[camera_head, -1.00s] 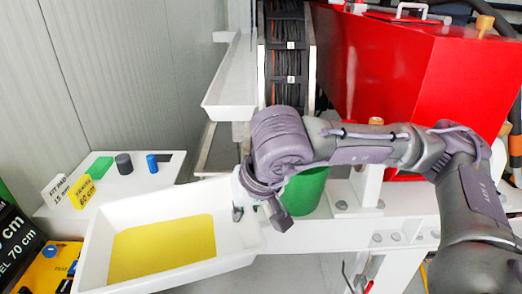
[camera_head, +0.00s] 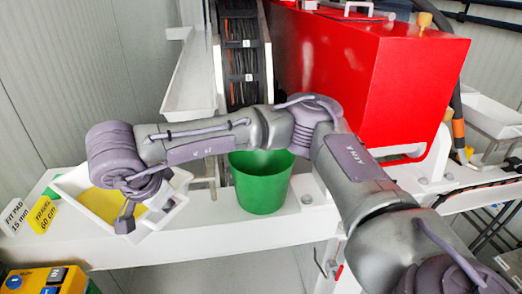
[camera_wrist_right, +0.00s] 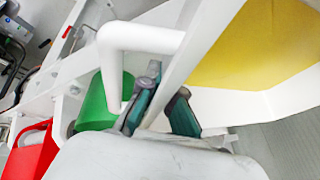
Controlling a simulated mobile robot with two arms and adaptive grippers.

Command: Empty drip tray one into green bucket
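A white drip tray (camera_head: 72,184) with yellow liquid (camera_head: 102,205) in it is at the left in the head view, partly hidden by my right arm. It also shows at the upper right of the right wrist view (camera_wrist_right: 222,25), with the liquid still inside. My right gripper (camera_head: 140,205) is at the tray's near right side. In the wrist view its fingers (camera_wrist_right: 160,112) close around a white bar at the tray's edge. The green bucket (camera_head: 262,190) stands upright on the white frame, right of the tray and apart from it. My left gripper is out of view.
A big red tank (camera_head: 365,75) stands behind the bucket. A white trough (camera_head: 188,85) and a black cable channel (camera_head: 240,60) run behind my arm. Another white tray (camera_head: 495,118) is at the far right.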

